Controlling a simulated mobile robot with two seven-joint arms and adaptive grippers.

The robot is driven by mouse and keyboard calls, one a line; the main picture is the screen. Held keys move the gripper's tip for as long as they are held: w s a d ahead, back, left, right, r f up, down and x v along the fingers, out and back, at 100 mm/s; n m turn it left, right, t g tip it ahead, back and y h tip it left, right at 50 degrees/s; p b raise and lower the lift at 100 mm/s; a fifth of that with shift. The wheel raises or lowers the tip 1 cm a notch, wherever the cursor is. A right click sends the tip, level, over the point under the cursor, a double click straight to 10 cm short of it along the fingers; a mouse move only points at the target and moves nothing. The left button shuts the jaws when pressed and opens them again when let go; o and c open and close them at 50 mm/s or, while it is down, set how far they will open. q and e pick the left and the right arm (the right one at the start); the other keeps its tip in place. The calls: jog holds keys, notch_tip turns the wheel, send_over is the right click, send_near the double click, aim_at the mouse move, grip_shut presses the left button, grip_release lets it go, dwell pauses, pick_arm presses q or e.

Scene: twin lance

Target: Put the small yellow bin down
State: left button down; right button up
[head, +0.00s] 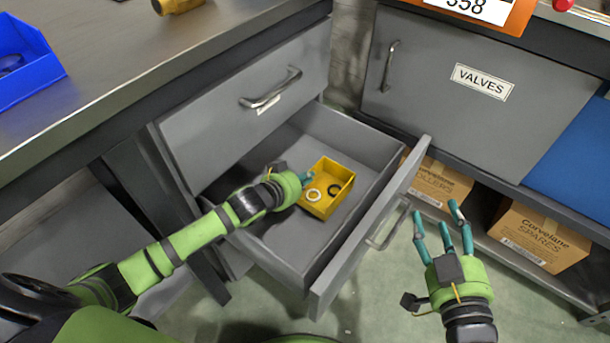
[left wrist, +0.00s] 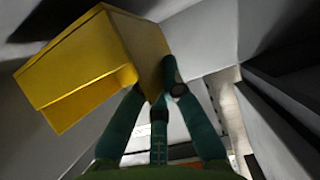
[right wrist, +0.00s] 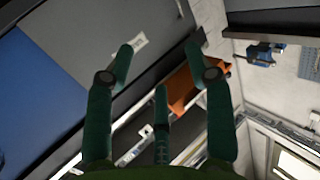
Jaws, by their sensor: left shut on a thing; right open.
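The small yellow bin (head: 333,172) is in or just above the open grey drawer (head: 285,225); I cannot tell if it touches the drawer floor. A white ring (head: 314,195) and a black ring (head: 334,189) lie in it. My left gripper (head: 303,181) is shut on the bin's near left wall. In the left wrist view the bin (left wrist: 85,65) is tilted in the picture, with the left gripper's teal fingers (left wrist: 160,95) at its wall. My right gripper (head: 440,222) is open and empty, right of the drawer front. It also shows in the right wrist view (right wrist: 160,75).
The open drawer's front panel (head: 372,225) stands between my two grippers. A closed drawer (head: 235,105) is above it. A grey cabinet (head: 480,65) labelled VALVES and cardboard boxes (head: 537,236) are at the right. A blue bin (head: 25,60) stands on the bench top. The drawer floor around the bin is clear.

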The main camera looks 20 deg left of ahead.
pick_arm(q)
jog(key=shift+f, duration=0.15)
jog(key=c, duration=1.4)
grip_release()
pick_arm(e)
jog(key=shift+a+r, duration=0.1)
jog(key=shift+r, duration=0.1)
pick_arm(q)
jog(key=shift+r, duration=0.25)
jog(key=p+v, duration=0.1)
jog(key=v, duration=0.2)
jog(key=shift+r+p, duration=0.35)
jog(key=shift+r, duration=0.05)
jog(key=shift+p+v, duration=0.75)
jog(key=shift+v, duration=1.45)
pick_arm(e)
jog(key=s+d+f+g+h, duration=0.1)
jog(key=s+d+f+g, duration=0.1)
jog(key=f, duration=0.3)
jog(key=s+d+f+m+g+h, duration=0.1)
jog(key=s+d+f+g, duration=0.1)
jog(key=s+f+g, duration=0.2)
jog(key=s+d+f+g+h, duration=0.1)
jog(key=s+d+f+g, duration=0.1)
jog(key=s+f+g, duration=0.2)
jog(key=shift+s+d+f+h, duration=0.15)
jog(key=shift+d+f+h, duration=0.2)
jog(key=shift+f, duration=0.5)
